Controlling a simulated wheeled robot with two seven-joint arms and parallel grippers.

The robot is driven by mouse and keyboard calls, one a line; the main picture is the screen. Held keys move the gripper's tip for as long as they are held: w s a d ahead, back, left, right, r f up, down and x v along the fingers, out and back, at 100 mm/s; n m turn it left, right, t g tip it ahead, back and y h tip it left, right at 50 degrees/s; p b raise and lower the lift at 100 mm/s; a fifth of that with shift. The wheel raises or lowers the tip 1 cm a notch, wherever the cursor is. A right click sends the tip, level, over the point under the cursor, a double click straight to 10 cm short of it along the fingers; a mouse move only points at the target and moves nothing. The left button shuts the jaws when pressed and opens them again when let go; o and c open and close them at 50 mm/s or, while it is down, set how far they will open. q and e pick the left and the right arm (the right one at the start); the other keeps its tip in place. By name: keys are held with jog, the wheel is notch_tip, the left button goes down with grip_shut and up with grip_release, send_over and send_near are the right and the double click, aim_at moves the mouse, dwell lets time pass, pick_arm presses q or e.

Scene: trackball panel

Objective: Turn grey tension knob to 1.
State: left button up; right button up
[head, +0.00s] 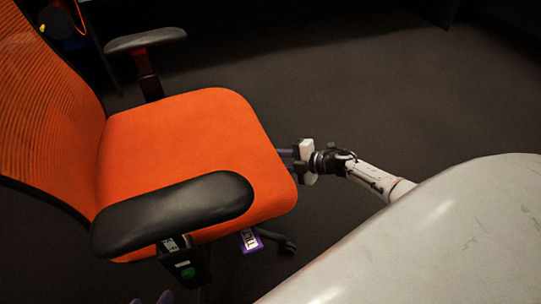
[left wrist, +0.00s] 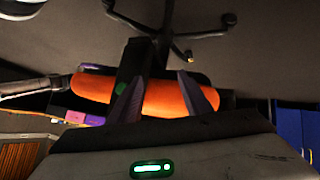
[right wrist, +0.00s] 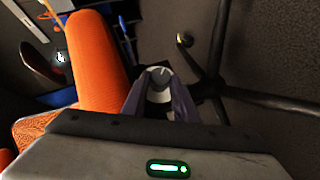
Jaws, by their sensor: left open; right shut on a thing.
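The grey tension knob (right wrist: 160,84) shows between my right fingers in the right wrist view, with a pale mark on its face. My right gripper (right wrist: 160,104) is shut on it, under the orange seat's edge. In the head view, my right gripper (head: 290,160) reaches the seat's right edge, and the seat hides the knob. The knob's numbers cannot be read. My left gripper (left wrist: 162,95) is open and empty, with the orange seat and chair base beyond it. Only its fingertips (head: 165,298) show at the bottom of the head view.
The orange chair seat (head: 190,140) fills the left of the head view, with a black near armrest (head: 170,212). A purple tag (head: 250,241) hangs below the seat. A green round mark (head: 188,272) is on the armrest post. Open dark floor (head: 400,90) lies behind my right arm.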

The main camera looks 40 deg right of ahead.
jog(key=m+g+b, duration=0.1)
jog(key=g, duration=0.1)
jog(key=w+m+g+b, duration=0.1)
jog(key=g, duration=0.2)
jog(key=m+g, duration=0.1)
jog(key=g, duration=0.1)
jog(key=shift+w+d+r+m+g+b, duration=0.2)
jog(key=shift+w+r+m+g+b, duration=0.1)
jog(key=shift+r+m+b, duration=0.1)
pick_arm(q)
jog(key=shift+w+d+r+t+h, duration=0.15)
jog(key=shift+d+r+t+h, duration=0.35)
jog(key=shift+r, duration=0.45)
pick_arm(e)
jog(key=shift+r, duration=0.1)
pick_arm(q)
jog(key=shift+d, duration=0.1)
pick_arm(e)
jog(key=o, duration=1.1)
jog(key=shift+c, duration=0.2)
